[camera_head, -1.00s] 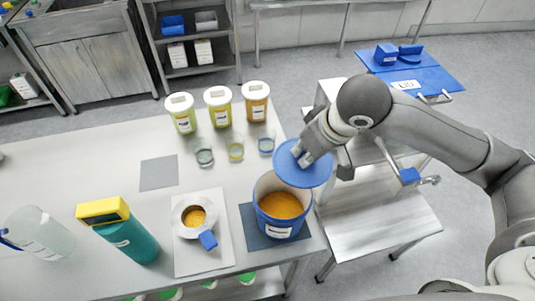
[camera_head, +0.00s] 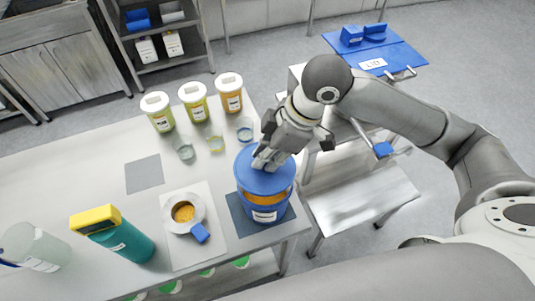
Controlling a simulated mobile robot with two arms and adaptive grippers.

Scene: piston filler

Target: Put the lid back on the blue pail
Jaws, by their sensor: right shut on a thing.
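The blue pail (camera_head: 264,214) stands on a dark mat near the right front corner of the table. It holds orange content, which shows in a strip between lid and pail at the front. The round blue lid (camera_head: 272,182) is over the pail's mouth and hides most of it. I cannot tell whether the lid touches the rim at the back. My right gripper (camera_head: 264,160) is shut on the lid from above, at its far side. My left gripper is not in view.
Several lidded jars (camera_head: 194,102) and small glasses (camera_head: 216,143) stand behind the pail. A steel cart (camera_head: 358,192) is at the right.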

